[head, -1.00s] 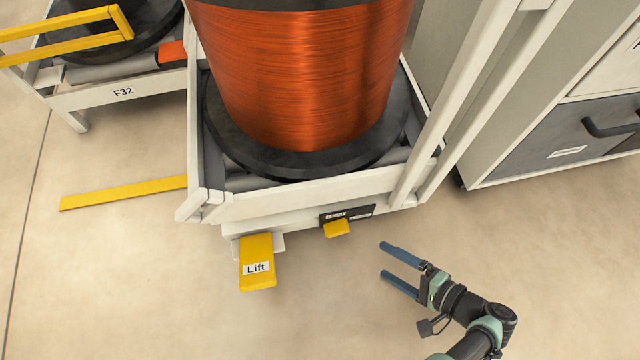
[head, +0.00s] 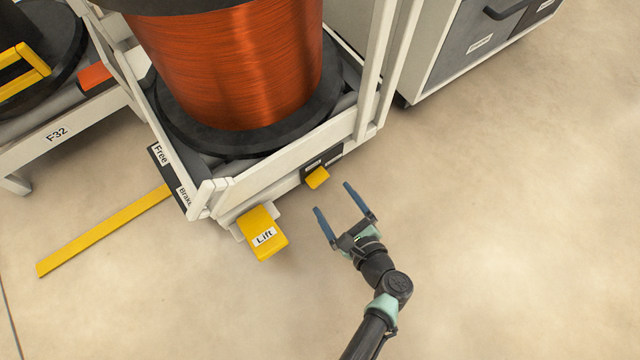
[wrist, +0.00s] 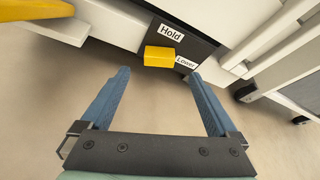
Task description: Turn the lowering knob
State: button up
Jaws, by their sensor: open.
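The yellow lowering knob (head: 317,178) sticks out from a dark plate (head: 322,160) on the front of the white cart. In the wrist view the knob (wrist: 159,56) sits between the labels "Hold" (wrist: 170,32) and "Lower" (wrist: 186,62), ahead of the fingertips. My gripper (head: 338,200) is open and empty, with its two blue fingers pointing toward the knob. In the wrist view my gripper (wrist: 159,74) shows a clear gap between the fingers, and the knob appears beyond that gap. I see no contact with the knob.
A yellow "Lift" pedal (head: 262,233) juts out left of the knob. A big copper wire spool (head: 230,70) stands on the cart (head: 270,185). A yellow bar (head: 105,230) lies out on the left. A grey drawer cabinet (head: 465,60) stands at right. The floor around my arm is clear.

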aim_at(320, 182)
jog(key=b+x, duration=0.3)
jog(key=x, duration=0.3)
jog(key=shift+f+b, duration=0.2)
jog(key=shift+b, duration=0.1)
jog(key=shift+w+a+f+b, duration=0.1)
jog(key=shift+w+a+b, duration=0.35)
jog(key=shift+w, duration=0.25)
